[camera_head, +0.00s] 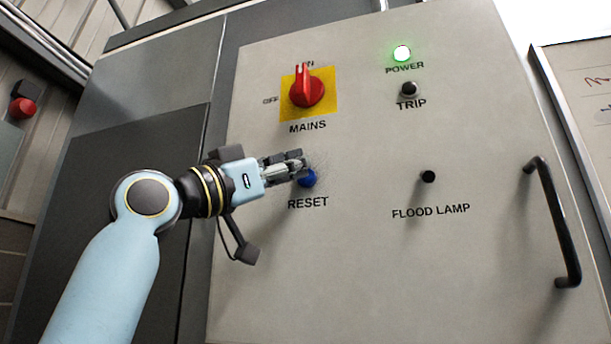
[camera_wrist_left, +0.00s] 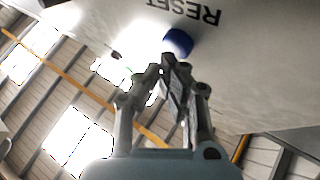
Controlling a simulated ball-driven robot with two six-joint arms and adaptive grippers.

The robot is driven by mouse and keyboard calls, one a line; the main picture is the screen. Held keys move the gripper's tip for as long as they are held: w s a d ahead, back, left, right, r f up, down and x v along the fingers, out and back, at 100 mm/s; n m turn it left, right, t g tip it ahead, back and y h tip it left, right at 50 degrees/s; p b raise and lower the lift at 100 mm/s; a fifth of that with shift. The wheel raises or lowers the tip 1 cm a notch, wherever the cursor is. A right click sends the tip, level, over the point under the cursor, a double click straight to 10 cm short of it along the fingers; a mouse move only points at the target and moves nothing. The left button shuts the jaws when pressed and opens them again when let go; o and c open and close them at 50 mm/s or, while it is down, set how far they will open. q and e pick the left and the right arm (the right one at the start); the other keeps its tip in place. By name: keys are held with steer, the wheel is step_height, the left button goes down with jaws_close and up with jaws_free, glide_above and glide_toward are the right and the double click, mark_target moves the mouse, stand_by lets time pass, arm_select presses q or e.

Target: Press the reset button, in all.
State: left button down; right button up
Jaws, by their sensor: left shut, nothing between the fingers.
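The blue reset button (camera_head: 307,179) sits on the light grey panel, above the label RESET. My left gripper (camera_head: 301,163) is shut and empty, with its fingertips at the button and covering its upper left part. In the left wrist view the blue button (camera_wrist_left: 178,42) shows just beyond the shut fingertips (camera_wrist_left: 168,60). I cannot tell whether the fingertips touch it. My right gripper is in neither view.
The panel (camera_head: 370,240) also carries a red mains switch (camera_head: 306,92) on a yellow plate, a lit green power lamp (camera_head: 402,53), a dark trip lamp (camera_head: 409,89) and a black flood lamp control (camera_head: 428,176). A black handle (camera_head: 556,225) stands out at the right.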

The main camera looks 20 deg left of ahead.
arm_select(q)
steer(key=shift+s, duration=0.4)
steer(key=shift+s+a+p, duration=0.1)
steer(key=shift+s+p, duration=0.4)
steer(key=shift+s, duration=2)
